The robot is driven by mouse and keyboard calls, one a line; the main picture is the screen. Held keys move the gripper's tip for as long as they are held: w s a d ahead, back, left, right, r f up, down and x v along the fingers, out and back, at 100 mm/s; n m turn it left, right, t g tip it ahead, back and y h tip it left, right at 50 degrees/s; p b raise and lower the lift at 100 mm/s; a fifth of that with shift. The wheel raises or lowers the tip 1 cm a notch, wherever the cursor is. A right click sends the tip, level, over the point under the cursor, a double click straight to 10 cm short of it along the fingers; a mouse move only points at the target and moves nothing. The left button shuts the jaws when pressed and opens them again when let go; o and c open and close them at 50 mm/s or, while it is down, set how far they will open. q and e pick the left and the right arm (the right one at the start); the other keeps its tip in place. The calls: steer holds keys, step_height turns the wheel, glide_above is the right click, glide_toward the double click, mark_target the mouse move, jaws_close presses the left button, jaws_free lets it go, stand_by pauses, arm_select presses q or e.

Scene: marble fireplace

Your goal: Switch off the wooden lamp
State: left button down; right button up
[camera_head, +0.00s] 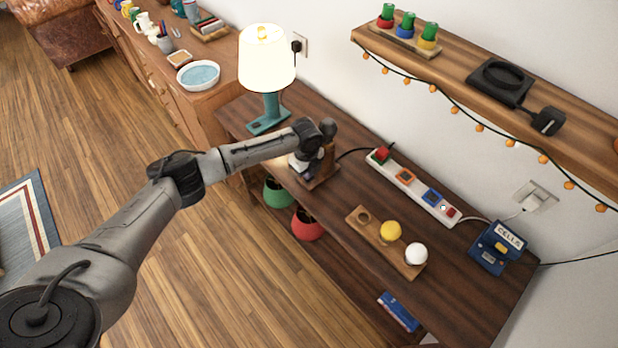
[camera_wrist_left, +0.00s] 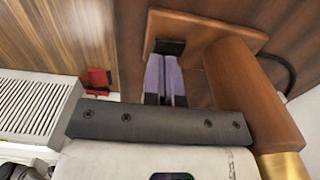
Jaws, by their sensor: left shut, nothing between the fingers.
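The wooden lamp shows in the head view as a brown base (camera_head: 318,180) and post on the dark table, its upper part hidden behind my left arm. In the left wrist view its base plate (camera_wrist_left: 205,28), thick wooden post (camera_wrist_left: 255,95) and brass collar (camera_wrist_left: 281,166) show. A small black piece (camera_wrist_left: 169,46), apparently the switch, sits on the base. My left gripper (camera_wrist_left: 167,60) is shut and empty, its lavender fingers pointing at this black piece beside the post; I cannot tell if they touch. It also shows in the head view (camera_head: 304,168). My right gripper is out of view.
A teal lamp (camera_head: 270,112) with a bright white shade stands behind the arm. A power strip (camera_head: 413,186), a ball tray (camera_head: 373,229) and a blue CELLS box (camera_head: 496,247) lie to the right. A wall shelf (camera_head: 455,70) overhangs the back.

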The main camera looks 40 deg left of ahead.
arm_select(q)
steer(key=shift+f, duration=0.3)
stand_by(0.5)
steer(key=shift+f+b, duration=0.4)
steer(key=shift+f, duration=0.15)
steer(key=shift+f, duration=0.4)
stand_by(0.4)
steer(key=shift+r, duration=0.1)
step_height(320, 180, up, 7)
steer(key=p, duration=0.7)
stand_by(0.7)
